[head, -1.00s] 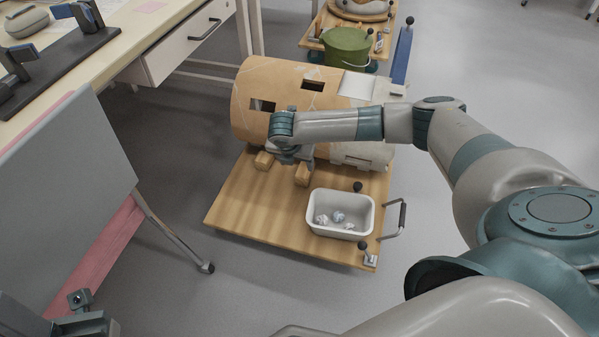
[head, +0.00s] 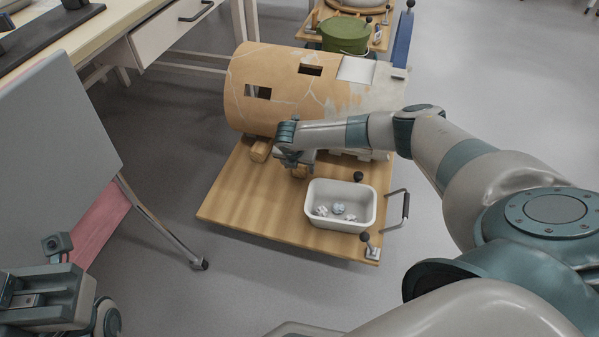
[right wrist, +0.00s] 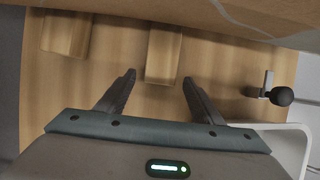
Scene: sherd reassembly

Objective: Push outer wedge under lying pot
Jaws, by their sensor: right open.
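The big tan pot (head: 281,78), with pale patches and rectangular openings, lies on its side on a wooden board (head: 235,200). Two wooden wedges lie at its near side: a left wedge (head: 260,150) and a right wedge (head: 299,172), the latter partly hidden by my right gripper (head: 301,163). In the right wrist view the left wedge (right wrist: 65,33) lies off to the left. The right wedge (right wrist: 163,52) has its near end between the open fingers of my right gripper (right wrist: 159,78), with gaps at both sides. My left gripper (head: 45,300) is at the lower left, its fingers unclear.
A white tub (head: 342,225) with several small sherds stands on the board right of the wedges. Black-knobbed clamps (head: 366,240) and a handle (head: 398,208) are at the board's right edge. A grey panel (head: 55,125) stands left. The board's front left is bare.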

